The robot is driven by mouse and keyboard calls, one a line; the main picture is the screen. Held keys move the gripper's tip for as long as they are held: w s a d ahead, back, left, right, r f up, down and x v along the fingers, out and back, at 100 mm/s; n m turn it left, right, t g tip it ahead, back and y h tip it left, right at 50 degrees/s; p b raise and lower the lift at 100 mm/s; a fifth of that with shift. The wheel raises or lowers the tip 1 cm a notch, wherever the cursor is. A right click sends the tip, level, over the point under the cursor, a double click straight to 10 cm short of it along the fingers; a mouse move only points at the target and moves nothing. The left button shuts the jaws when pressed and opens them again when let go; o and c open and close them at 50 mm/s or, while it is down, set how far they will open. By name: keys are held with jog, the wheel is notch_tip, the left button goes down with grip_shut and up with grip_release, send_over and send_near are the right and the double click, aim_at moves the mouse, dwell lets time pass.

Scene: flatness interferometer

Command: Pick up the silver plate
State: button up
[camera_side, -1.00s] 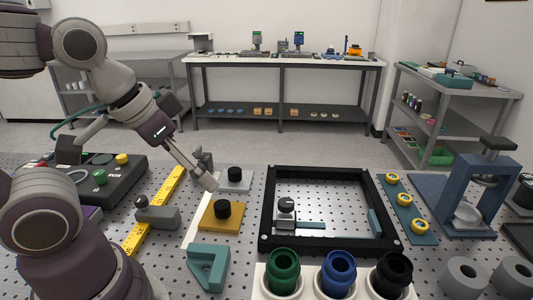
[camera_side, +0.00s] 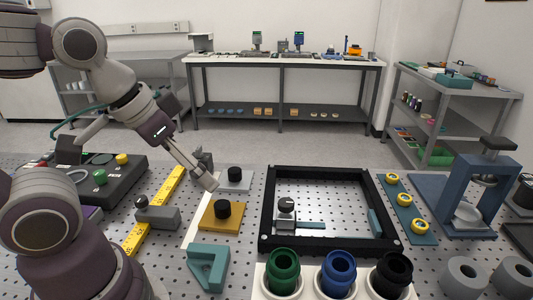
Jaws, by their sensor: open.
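The silver plate (camera_side: 243,184) lies flat on the perforated table behind the gold plate (camera_side: 213,222). It has a black knob (camera_side: 235,174) standing on it. The gold plate, in front, has its own black knob (camera_side: 222,209). My gripper (camera_side: 208,172) reaches down from the upper left, with its fingers beside the left edge of the silver plate and its knob. The gripper is open and nothing shows between its fingers. It hides part of the plate's left side, and I cannot tell whether it touches the plate.
A black square frame (camera_side: 330,171) stands to the right. A yellow rail (camera_side: 155,213) and a grey clamp block (camera_side: 160,215) are at the left. A teal angle block (camera_side: 208,266) and green, blue and black jars (camera_side: 338,272) are in front.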

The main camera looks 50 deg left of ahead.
jog(key=shift+w, duration=0.1)
jog(key=n+t+y, duration=0.4)
jog(key=t, duration=0.1)
send_near(233, 171)
jog(key=shift+w+d+f, duration=0.1)
jog(key=shift+w+d, duration=0.35)
jog(key=shift+d, duration=0.05)
jog(key=shift+n, duration=0.3)
jog(key=x, duration=0.7)
jog(key=a+x, duration=0.1)
jog(key=x, duration=0.2)
jog(key=shift+s+a+f, duration=0.1)
jog(key=shift+a+f, duration=0.05)
grip_shut()
